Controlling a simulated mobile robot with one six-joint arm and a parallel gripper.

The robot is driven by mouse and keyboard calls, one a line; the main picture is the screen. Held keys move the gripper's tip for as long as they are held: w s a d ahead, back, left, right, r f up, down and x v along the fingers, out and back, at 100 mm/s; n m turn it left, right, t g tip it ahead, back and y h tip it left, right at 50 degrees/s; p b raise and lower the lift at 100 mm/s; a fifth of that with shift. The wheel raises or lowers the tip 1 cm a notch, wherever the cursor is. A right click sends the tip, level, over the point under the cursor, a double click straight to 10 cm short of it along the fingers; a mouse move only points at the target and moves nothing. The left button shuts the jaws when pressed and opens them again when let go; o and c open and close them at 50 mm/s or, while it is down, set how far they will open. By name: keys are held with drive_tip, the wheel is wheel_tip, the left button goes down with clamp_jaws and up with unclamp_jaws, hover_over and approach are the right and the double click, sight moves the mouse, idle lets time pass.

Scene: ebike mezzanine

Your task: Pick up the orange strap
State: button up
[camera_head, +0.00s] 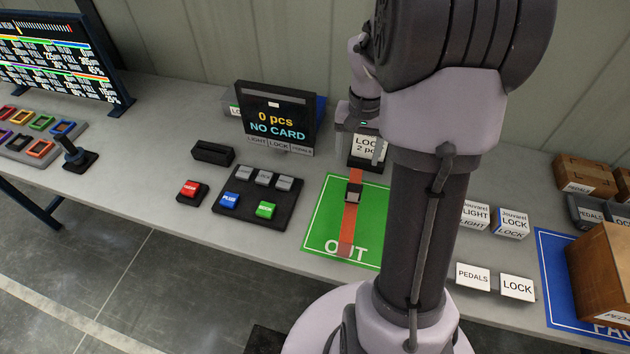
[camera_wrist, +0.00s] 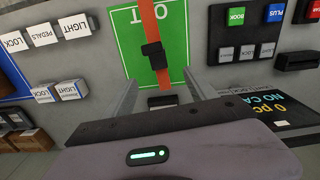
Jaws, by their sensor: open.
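In the head view my gripper (camera_head: 364,150) hangs near the strap's far end, partly behind my arm. Its exact height above the table is unclear.
A button panel (camera_head: 258,196) and a display reading "0 pcs NO CARD" (camera_head: 275,118) stand left of the mat. Small labelled boxes (camera_head: 510,222) and a blue mat (camera_head: 556,262) with a cardboard box (camera_head: 602,270) are to the right. A joystick (camera_head: 76,154) is far left.

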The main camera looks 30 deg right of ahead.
drive_tip(key=b, duration=0.1)
hover_over(351, 209)
drive_tip(key=w+d, duration=0.2)
drive_tip(key=d, duration=0.1)
wheel_tip(351, 209, down, 6)
drive_tip(key=f+b, duration=0.1)
drive_tip(key=f, duration=0.2)
drive_tip(key=f+b, duration=0.1)
drive_tip(key=f, duration=0.6)
drive_tip(key=shift+w+a+f+b, duration=0.25)
drive_tip(key=shift+a+b, duration=0.05)
drive_tip(key=shift+b, duration=0.1)
drive_tip(key=shift+r, duration=0.1)
drive_tip(key=shift+c, duration=0.4)
clamp_jaws()
